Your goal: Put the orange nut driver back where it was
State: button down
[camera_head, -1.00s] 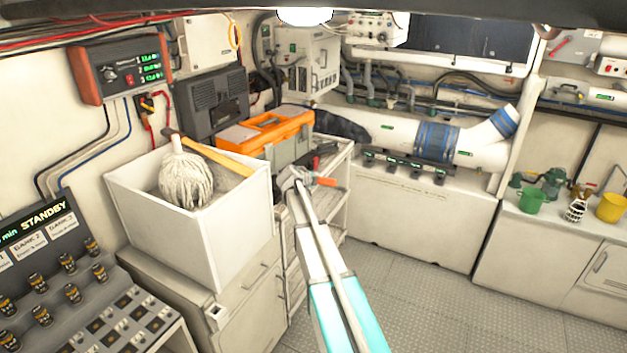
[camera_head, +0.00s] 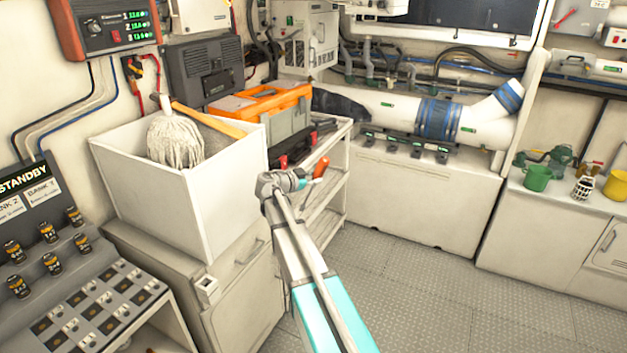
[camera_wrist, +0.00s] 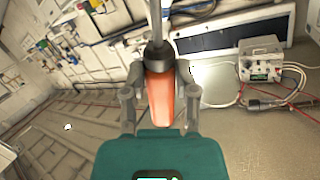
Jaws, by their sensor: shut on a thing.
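The orange nut driver (camera_wrist: 160,98) is held between the two grey fingers of my gripper (camera_wrist: 160,108) in the wrist view. Its orange handle is between the fingers, and a black collar and grey shaft point up the picture, away from the gripper. In the head view the orange handle (camera_head: 321,167) sticks out just right of my gripper (camera_head: 303,179), in front of the white shelf unit (camera_head: 334,196). The shaft's tip is out of the wrist picture and cannot be made out in the head view.
An orange-and-grey toolbox (camera_head: 288,119) stands on the shelf unit's top, with dark and red tools (camera_head: 290,155) in front of it. A white bin (camera_head: 229,195) with a mop (camera_head: 175,142) stands left of my arm. Open floor (camera_head: 420,285) lies to the right.

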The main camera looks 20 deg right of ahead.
jog(key=s+f+n+h+b, duration=0.1)
jog(key=s+a+b, duration=0.1)
jog(key=b, duration=0.1)
jog(key=s+a+f+n+g+h+b, duration=0.1)
jog(key=shift+s+f+n+h+b, duration=0.3)
jog(key=shift+s, duration=0.15)
